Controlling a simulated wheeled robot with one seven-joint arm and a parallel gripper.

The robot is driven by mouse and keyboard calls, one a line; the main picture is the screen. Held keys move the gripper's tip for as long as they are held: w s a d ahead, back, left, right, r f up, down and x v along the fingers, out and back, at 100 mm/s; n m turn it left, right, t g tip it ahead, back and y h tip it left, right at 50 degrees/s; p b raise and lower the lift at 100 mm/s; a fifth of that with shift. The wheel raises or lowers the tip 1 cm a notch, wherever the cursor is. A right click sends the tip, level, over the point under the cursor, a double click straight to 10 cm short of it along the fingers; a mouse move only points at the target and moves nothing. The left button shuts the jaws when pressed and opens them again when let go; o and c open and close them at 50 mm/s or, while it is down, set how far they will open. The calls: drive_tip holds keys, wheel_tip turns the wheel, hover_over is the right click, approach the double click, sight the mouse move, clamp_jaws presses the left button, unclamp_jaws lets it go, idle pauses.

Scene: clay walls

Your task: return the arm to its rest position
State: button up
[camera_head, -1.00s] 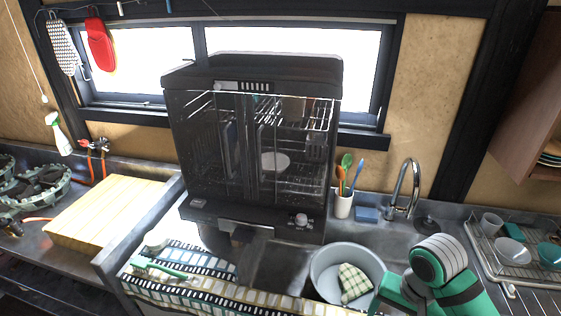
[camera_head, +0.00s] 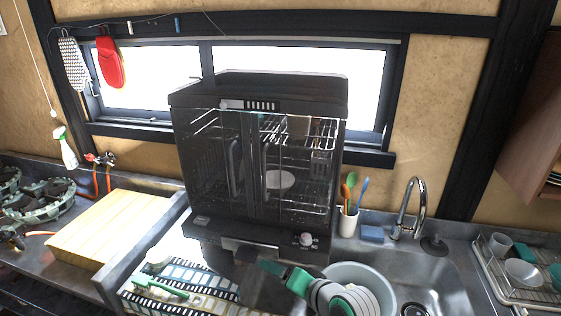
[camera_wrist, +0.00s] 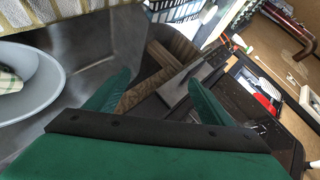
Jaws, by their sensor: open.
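My gripper (camera_head: 276,268) is low in the head view, in front of the dark oven-like cabinet (camera_head: 250,165) and left of the grey basin (camera_head: 372,272). My green and white wrist covers part of the basin. In the wrist view, the two green fingers of my gripper (camera_wrist: 158,97) are spread apart with nothing held between them. The dark cabinet and its handle show beyond the fingers, and the basin (camera_wrist: 50,85) with a checked cloth (camera_wrist: 10,80) is at the left.
A striped cloth (camera_head: 190,302) with a green brush (camera_head: 160,287) lies left of my gripper. A wooden board (camera_head: 110,228) is further left. A tap (camera_head: 411,205), a utensil cup (camera_head: 348,222) and a dish rack (camera_head: 497,278) stand at the right.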

drive_tip(key=a+m+t, duration=0.3)
drive_tip(key=a+t, duration=0.2)
drive_tip(key=a, duration=0.2)
drive_tip(key=s+f+m+t+h, duration=0.2)
drive_tip(key=s+f+h, duration=0.4)
drive_tip(key=s+f, duration=0.85)
drive_tip(key=s+d+n, duration=0.3)
drive_tip(key=s+n, duration=0.1)
drive_tip(key=s, duration=0.9)
drive_tip(key=s+d+r+n+g+h, duration=0.1)
drive_tip(key=s+d+n, duration=0.3)
drive_tip(key=s, duration=0.9)
drive_tip(key=shift+r+n, duration=0.25)
drive_tip(key=shift+n, duration=0.35)
drive_tip(key=shift+w, duration=0.15)
drive_tip(key=shift+h, duration=0.3)
